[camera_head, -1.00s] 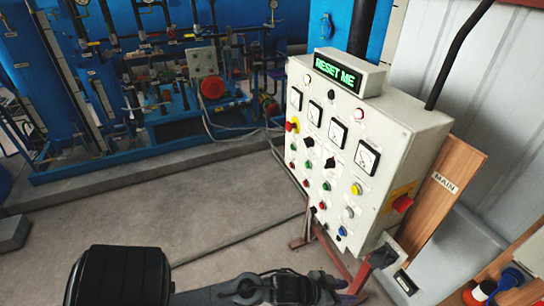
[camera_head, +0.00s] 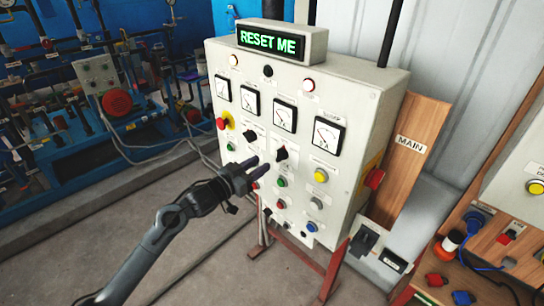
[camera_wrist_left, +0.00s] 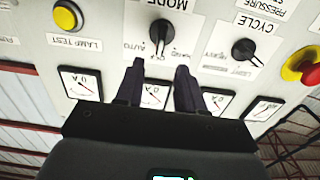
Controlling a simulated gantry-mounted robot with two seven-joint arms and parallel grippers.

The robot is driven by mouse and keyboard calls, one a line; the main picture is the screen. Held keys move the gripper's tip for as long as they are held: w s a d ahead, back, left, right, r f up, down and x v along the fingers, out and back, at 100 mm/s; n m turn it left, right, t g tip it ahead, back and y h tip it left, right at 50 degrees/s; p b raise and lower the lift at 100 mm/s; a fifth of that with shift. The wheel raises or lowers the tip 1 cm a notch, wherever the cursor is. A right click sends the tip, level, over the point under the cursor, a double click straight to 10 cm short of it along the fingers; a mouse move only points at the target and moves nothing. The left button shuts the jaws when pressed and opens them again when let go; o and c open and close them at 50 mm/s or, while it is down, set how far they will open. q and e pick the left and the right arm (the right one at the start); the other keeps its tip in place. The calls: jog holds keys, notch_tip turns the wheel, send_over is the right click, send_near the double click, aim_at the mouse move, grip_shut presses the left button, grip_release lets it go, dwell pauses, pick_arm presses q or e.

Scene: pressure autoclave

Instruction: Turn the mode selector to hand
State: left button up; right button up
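The mode selector (camera_head: 281,153) is a black knob on the front of the light grey control panel (camera_head: 340,195). In the left wrist view, upside down, the mode selector (camera_wrist_left: 161,34) stands about vertical toward the middle label, apparently OFF; AUTO is on the picture's left and a partly legible label on its right. My left gripper (camera_head: 258,164) is in front of the panel, just left of and below the knob in the head view. In the wrist view its fingers (camera_wrist_left: 158,75) are apart and empty, tips just short of the knob. My right gripper is not visible.
The black cycle selector (camera_wrist_left: 243,49) sits beside the mode selector. A red emergency button (camera_head: 222,123), a yellow lamp test button (camera_wrist_left: 67,15), gauges (camera_head: 327,136) and several buttons crowd the panel. A green "RESET ME" display (camera_head: 272,42) is on top. Wooden boards stand at right.

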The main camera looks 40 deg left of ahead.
aim_at(277, 154)
pick_arm(q)
jog(key=w, duration=0.7)
jog(key=shift+d+p, duration=0.3)
jog(key=shift+p, duration=0.1)
grip_shut()
